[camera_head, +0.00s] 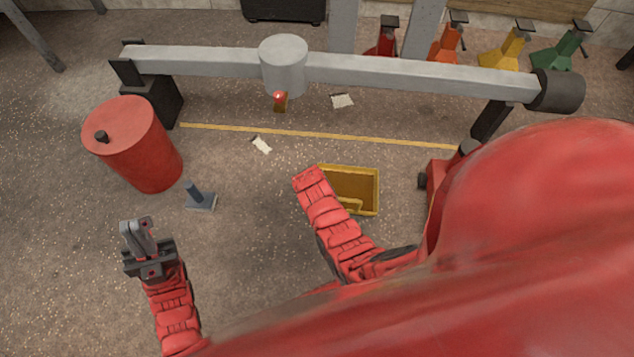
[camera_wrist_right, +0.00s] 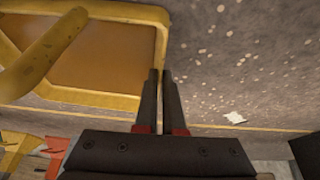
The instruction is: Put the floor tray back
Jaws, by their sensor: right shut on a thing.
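The yellow floor tray (camera_head: 377,190) has a raised rim and a brownish inside, and shows right of my right forearm in the head view. In the right wrist view its rim (camera_wrist_right: 90,98) and a thick yellow bar fill the upper left. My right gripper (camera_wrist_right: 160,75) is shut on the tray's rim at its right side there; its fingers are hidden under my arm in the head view. I cannot tell whether the tray touches the floor. My left gripper (camera_head: 136,222) is apart from the tray at the lower left, with nothing seen in it; its finger gap is unclear.
A red drum (camera_head: 145,150) and a small grey pedal-like block (camera_head: 201,201) stand at left. A grey beam (camera_head: 420,74) crosses the back. Paper scraps (camera_head: 262,145) and a yellow line (camera_head: 310,134) lie on the floor. Coloured stands (camera_head: 505,52) are behind. Floor between drum and tray is mostly open.

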